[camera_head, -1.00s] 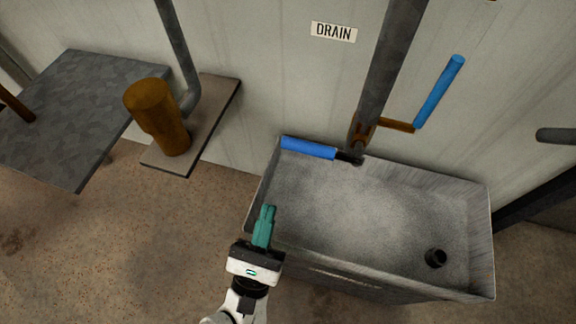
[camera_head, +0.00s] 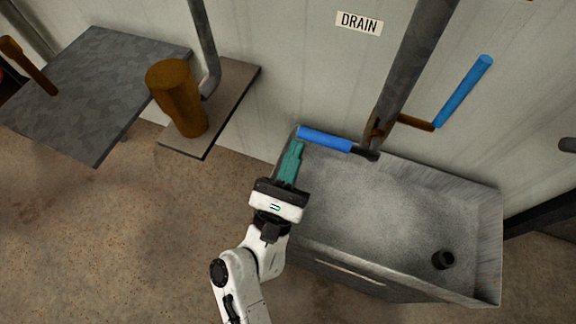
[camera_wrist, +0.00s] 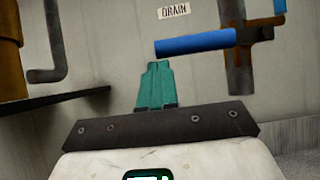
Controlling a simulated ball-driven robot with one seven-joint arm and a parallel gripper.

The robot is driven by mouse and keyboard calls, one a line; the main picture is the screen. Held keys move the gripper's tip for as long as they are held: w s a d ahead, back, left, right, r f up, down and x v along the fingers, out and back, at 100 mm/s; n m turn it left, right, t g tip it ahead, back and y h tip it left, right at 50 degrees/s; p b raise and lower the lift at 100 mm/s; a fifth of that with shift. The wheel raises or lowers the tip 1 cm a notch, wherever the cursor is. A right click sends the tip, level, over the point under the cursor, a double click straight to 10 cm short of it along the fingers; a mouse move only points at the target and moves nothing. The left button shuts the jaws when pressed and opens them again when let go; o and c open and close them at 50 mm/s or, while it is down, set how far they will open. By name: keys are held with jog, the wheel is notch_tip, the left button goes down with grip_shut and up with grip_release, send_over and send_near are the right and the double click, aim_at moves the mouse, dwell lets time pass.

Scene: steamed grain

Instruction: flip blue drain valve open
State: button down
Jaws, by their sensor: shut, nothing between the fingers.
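A blue drain valve handle (camera_head: 325,139) sticks out to the left from the pipe's lower end, above the basin's back left corner. A second blue handle (camera_head: 463,91) angles up on a rusty arm at the right. A DRAIN label (camera_head: 360,23) is on the wall. My gripper (camera_head: 294,152) has teal fingers, shut and empty, just in front of and below the left end of the lower handle. In the wrist view the fingers (camera_wrist: 155,70) point up, just below the left end of the blue handle (camera_wrist: 195,43). I cannot tell whether they touch it.
To the left are a rusty cylinder (camera_head: 178,98) on a slab and a grey metal table (camera_head: 90,85). The brown floor at left is clear.

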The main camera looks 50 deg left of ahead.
jog(key=shift+w+r, duration=0.1)
dwell(0.4)
notch_tip(320, 180, up, 10)
jog(key=m+t+h+b, duration=0.2)
jog(key=m+h, duration=0.9)
jog(key=m, duration=0.4)
jog(key=w+d+r+m+g+h+p, duration=0.2)
jog(key=w+d+r+m+g, duration=0.2)
jog(key=d+r+m, duration=0.2)
jog(key=shift+w+d+m+h, duration=0.4)
jog(key=shift+d+m, duration=0.5)
jog(key=shift+m, duration=0.5)
jog(key=shift+w+d+r, duration=0.1)
jog(key=shift+d, duration=0.05)
